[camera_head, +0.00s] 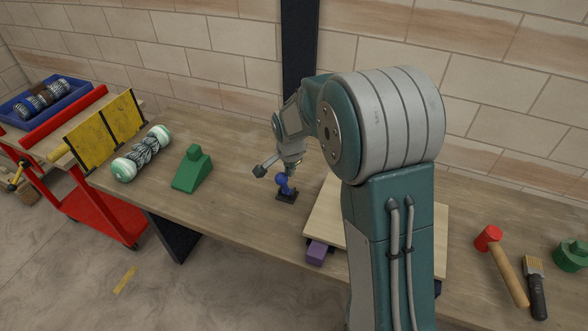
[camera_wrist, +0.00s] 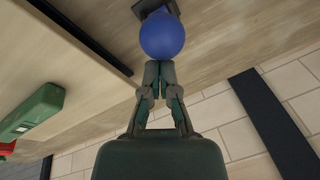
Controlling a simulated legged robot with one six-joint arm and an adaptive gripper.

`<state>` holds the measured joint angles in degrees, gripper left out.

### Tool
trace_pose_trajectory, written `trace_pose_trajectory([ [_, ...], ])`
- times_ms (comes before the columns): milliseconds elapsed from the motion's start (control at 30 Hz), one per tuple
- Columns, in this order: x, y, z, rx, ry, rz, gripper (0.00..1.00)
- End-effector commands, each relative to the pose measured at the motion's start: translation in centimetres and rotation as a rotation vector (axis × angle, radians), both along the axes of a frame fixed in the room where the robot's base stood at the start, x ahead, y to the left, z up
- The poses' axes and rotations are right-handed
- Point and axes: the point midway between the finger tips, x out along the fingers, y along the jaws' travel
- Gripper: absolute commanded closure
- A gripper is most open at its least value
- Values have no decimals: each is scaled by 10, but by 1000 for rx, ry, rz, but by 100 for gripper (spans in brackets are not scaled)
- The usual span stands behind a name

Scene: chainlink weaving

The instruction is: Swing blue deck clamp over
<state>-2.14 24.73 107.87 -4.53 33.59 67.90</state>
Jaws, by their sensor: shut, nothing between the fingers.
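The blue deck clamp (camera_head: 283,181) stands on a small dark base on the wooden workbench, near the middle of the head view. Its round blue knob (camera_wrist: 162,36) fills the top middle of the wrist view, with part of the dark base behind it. My gripper (camera_head: 291,172) is just above and beside the clamp. In the wrist view the fingers of my gripper (camera_wrist: 160,67) are together, with nothing held. Their tips lie right at the knob's edge; I cannot tell whether they touch it.
A pale board (camera_head: 325,212) with a purple block (camera_head: 318,251) lies right of the clamp, partly hidden by my arm. A green wedge (camera_head: 193,172) and a wire roll (camera_head: 142,153) stand left. A red mallet (camera_head: 503,263) and a brush (camera_head: 536,285) lie far right. The bench (camera_head: 240,205) around the clamp is clear.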

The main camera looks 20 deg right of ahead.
Motion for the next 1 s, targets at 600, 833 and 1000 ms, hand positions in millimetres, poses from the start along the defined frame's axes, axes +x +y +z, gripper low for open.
trace_pose_trajectory([
  [600, -46, 36, -28, 2, 4, -1, 100],
  [833, -56, 43, -39, 2, 4, -1, 100],
  [1000, -59, 45, -45, 3, 7, -2, 100],
])
